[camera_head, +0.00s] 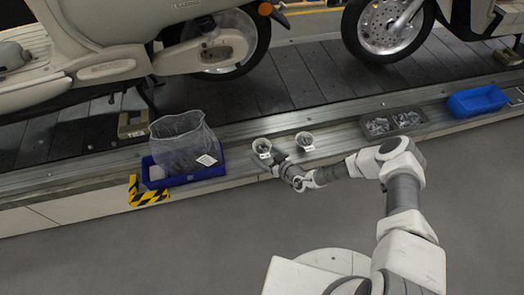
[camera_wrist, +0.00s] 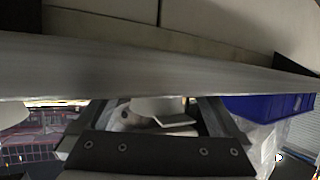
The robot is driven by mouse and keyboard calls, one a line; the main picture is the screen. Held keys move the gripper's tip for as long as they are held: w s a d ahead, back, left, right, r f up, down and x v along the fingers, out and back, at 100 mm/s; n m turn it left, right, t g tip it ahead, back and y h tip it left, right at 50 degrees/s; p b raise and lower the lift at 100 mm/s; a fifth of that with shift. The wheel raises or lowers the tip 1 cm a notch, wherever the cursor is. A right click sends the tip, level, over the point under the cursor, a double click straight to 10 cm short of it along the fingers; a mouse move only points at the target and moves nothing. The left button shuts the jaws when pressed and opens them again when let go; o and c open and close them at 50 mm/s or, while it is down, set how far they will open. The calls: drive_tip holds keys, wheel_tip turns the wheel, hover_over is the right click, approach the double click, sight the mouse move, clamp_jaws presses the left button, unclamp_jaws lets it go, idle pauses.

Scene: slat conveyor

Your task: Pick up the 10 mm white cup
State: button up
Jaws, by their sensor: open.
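Two white cups stand on the ledge along the conveyor in the head view: a left cup (camera_head: 262,146) and a right cup (camera_head: 304,140). Each has a small white label at its front, too small to read, so I cannot tell which is the 10 mm one. My gripper (camera_head: 274,158) is low at the front right of the left cup. In the wrist view my gripper (camera_wrist: 160,118) is open, with a white cup (camera_wrist: 155,106) and its label (camera_wrist: 172,124) showing between the fingers. Much of this cup is hidden by the ledge edge and my gripper; contact is unclear.
A dark blue bin (camera_head: 190,179) with a clear plastic bag (camera_head: 183,140) stands left of the cups. A grey bin (camera_head: 393,133) of metal parts and a blue bin (camera_head: 477,101) stand to the right. Scooters stand on the slats behind. The floor in front is clear.

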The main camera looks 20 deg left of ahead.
drive_tip(key=c, duration=1.4)
drive_tip(key=shift+r, duration=0.15)
